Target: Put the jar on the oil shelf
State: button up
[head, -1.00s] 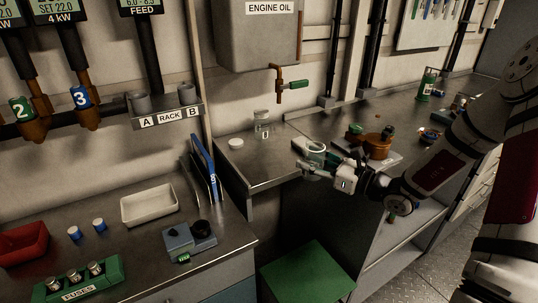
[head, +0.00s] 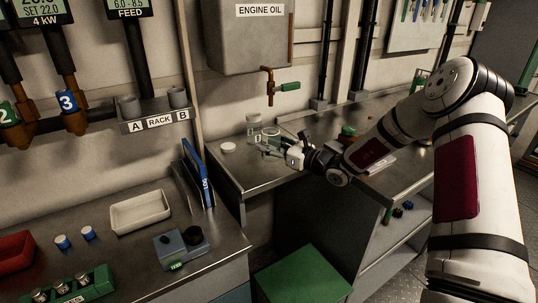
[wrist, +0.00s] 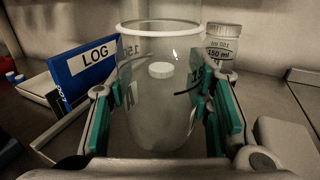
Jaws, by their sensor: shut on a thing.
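My gripper (head: 284,150) is shut on a clear glass jar (head: 271,139) with a pale rim. In the wrist view the jar (wrist: 160,105) stands upright between the green finger pads, and its mouth is open. In the head view it is over the right part of the oil shelf (head: 238,178), the metal ledge under the engine oil tank. I cannot tell whether its base touches the shelf. A second clear jar (head: 254,122) with a white cap stands on the shelf just behind and left of it; it also shows in the wrist view (wrist: 222,47).
A white lid (head: 228,147) lies on the shelf at the left. The oil tap (head: 270,87) hangs above the shelf. A blue log binder (head: 198,172) stands left of the shelf. The front left of the shelf is clear.

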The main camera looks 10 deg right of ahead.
jog(key=shift+f, duration=1.8)
jog(key=shift+f, duration=0.15)
jog(key=o, duration=1.3)
